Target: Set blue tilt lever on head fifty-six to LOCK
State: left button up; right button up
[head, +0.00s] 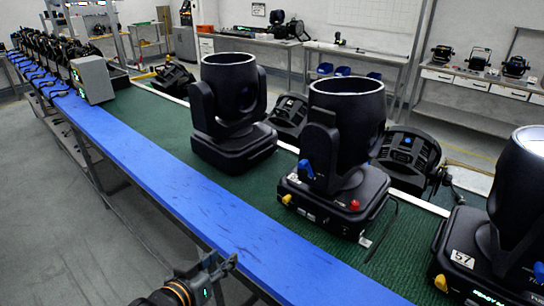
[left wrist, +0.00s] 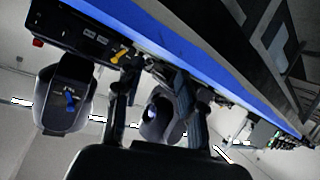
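Head fifty-six (head: 347,110) appears to be the black moving head in the middle of the green bench; its small number plate is hard to read. Its blue tilt lever (head: 306,169) sits low on the left side of its yoke, slanting. In the left wrist view, turned over, a blue lever (left wrist: 70,100) shows on a black head at the left. A yellow lever (left wrist: 121,56) shows on a base beside it. My left gripper (head: 222,266) is at the bottom of the head view, in front of the blue edge, apart from the fixtures. Its fingers (left wrist: 158,95) are spread and empty.
Head 57 (head: 500,220) stands at the right, another moving head (head: 231,110) at the left. Black round par cans (head: 408,155) lie behind them. The blue bench edge (head: 180,160) is bare in front. A grey box (head: 92,80) stands far left.

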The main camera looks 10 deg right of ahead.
pick_arm(q)
jog(key=w+d+r+m+h, duration=0.1)
jog(key=d+r+m+h, duration=0.2)
jog(key=r, duration=0.7)
jog(key=h, duration=0.4)
send_near(300, 166)
jog(key=shift+m, duration=0.3)
jog(key=p+x, duration=0.3)
jog(key=x, duration=0.4)
jog(key=shift+w+d+r, duration=0.1)
jog(key=shift+d+r, duration=0.05)
jog(key=shift+w+d, duration=0.45)
jog(key=shift+d, duration=0.15)
pick_arm(e)
jog(key=r, duration=0.3)
jog(key=shift+w+d+r, duration=0.1)
jog(key=shift+w+r, duration=0.15)
jog(key=shift+w, duration=0.1)
pick_arm(q)
jog(key=c, duration=0.6)
grip_shut()
pick_arm(e)
jog(key=shift+d, duration=0.2)
